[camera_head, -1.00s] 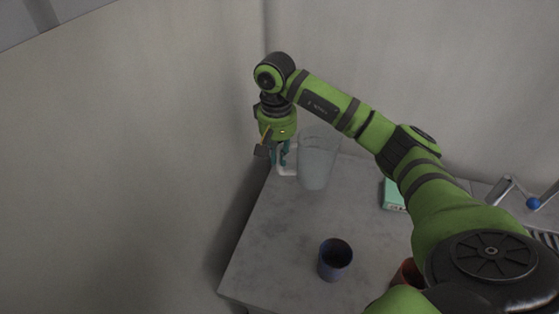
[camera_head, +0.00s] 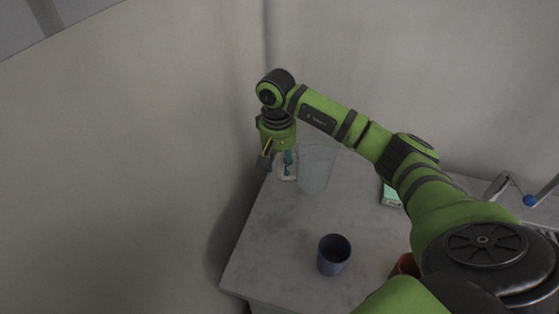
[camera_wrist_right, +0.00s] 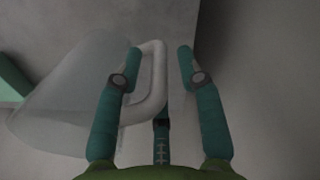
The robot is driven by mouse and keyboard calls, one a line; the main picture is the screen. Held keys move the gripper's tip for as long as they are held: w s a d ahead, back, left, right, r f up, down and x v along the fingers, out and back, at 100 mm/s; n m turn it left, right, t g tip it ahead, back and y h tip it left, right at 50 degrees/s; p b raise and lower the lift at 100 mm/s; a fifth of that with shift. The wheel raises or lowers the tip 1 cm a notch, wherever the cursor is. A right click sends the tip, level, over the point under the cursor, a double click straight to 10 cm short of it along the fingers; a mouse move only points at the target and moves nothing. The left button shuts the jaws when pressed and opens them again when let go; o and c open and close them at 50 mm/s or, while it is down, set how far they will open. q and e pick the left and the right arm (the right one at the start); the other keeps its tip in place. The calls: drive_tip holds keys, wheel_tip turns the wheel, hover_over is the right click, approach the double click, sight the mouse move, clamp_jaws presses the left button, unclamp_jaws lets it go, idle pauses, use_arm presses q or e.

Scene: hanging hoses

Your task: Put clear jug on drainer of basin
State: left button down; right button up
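The clear jug (camera_head: 316,170) stands upright at the far left corner of the grey worktop. Its pale handle (camera_wrist_right: 157,85) faces left in the head view. My right gripper (camera_head: 279,167) is at the handle, pointing down. In the right wrist view the right gripper (camera_wrist_right: 158,60) is open, with the handle between its two fingers, nearer the left one. The jug's clear body (camera_wrist_right: 70,90) is to the left of the fingers there. A dark slatted part (camera_head: 549,240), perhaps the basin's drainer, shows at the right edge, mostly hidden by my arm. My left gripper is out of view.
A blue cup (camera_head: 334,255) stands near the worktop's front. A green box (camera_head: 390,195) lies at the back, and a reddish pot (camera_head: 404,267) is partly behind my arm. A metal tap with a blue knob (camera_head: 529,201) is at the right. Walls stand close behind and left.

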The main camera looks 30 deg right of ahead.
drive_tip(key=shift+r, duration=0.15)
wheel_tip(320, 180, up, 7)
drive_tip(key=shift+w+a+r+b, duration=0.1)
drive_tip(key=shift+w+r+b, duration=0.1)
drive_tip(key=shift+b, duration=1.05)
drive_tip(key=shift+s+r+p, duration=0.1)
drive_tip(key=shift+r+p, duration=0.2)
drive_tip(key=shift+r, duration=2)
